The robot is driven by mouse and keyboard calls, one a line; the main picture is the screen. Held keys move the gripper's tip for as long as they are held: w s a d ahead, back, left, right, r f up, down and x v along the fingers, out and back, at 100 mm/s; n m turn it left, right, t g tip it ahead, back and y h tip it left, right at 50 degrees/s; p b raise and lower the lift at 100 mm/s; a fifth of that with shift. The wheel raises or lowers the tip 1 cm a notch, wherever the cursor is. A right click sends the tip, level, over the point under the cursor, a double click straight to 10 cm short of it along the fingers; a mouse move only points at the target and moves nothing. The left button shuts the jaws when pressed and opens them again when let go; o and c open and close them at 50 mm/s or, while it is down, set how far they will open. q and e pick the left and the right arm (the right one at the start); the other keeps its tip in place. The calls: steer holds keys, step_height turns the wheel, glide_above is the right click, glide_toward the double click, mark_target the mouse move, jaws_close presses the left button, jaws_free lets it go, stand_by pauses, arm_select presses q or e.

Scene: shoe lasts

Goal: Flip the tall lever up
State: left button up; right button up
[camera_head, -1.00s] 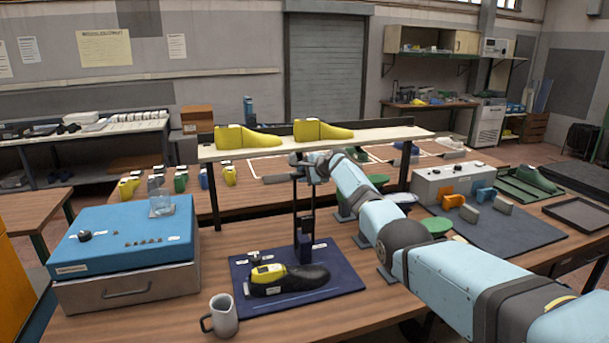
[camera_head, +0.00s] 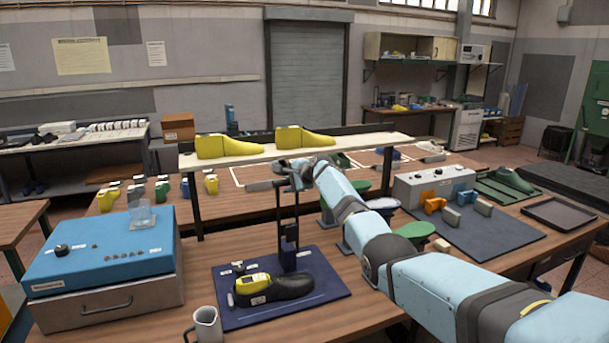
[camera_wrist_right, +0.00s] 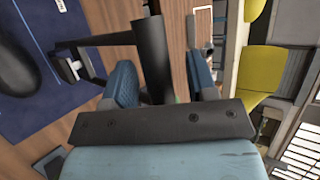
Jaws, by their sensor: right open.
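The tall lever (camera_head: 279,205) is a dark frame of thin rods rising from a block on the navy mat (camera_head: 338,292). In the head view it stands roughly upright, with a crossbar handle at its top. My right gripper (camera_head: 284,180) is at that top. In the right wrist view the thick dark handle (camera_wrist_right: 152,50) lies between the spread blue fingers of my right gripper (camera_wrist_right: 162,85); whether they touch it I cannot tell. A black shoe form with a yellow last (camera_head: 252,284) lies at the lever's foot. My left gripper is out of view.
A raised shelf (camera_head: 365,143) with two yellow lasts stands just behind the lever. A blue-topped box (camera_head: 100,255) is on the left, and a grey mug (camera_head: 207,325) is at the front. A grey control box (camera_head: 433,186) stands to the right.

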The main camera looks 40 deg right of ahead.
steer(key=b+v, duration=0.1)
steer(key=v, duration=1.1)
steer(key=shift+s, duration=0.2)
steer(key=s+a+f+n+h, duration=0.1)
steer(key=s+a+f+n, duration=0.3)
steer(key=f, duration=0.7)
steer(key=s+a+f+n+g, duration=0.1)
steer(key=s+a+f+n, duration=0.2)
steer(key=s+a+f, duration=0.6)
steer(key=s+a+f+n+h, duration=0.1)
steer(key=s+a+f+n, duration=0.2)
steer(key=f, duration=1)
steer(key=s+a+f+n+y, duration=0.1)
steer(key=s+a+f+n, duration=0.55)
steer(key=s, duration=0.75)
steer(key=s+a+n, duration=0.2)
steer(key=s+a, duration=0.4)
steer(key=s, duration=0.3)
steer(key=s+a+f+n+y, duration=0.1)
steer(key=s+a+n, duration=0.1)
steer(key=s+a, duration=0.5)
steer(key=s, duration=0.3)
steer(key=shift+a+f+n+t+y, duration=0.3)
steer(key=shift+n, duration=0.05)
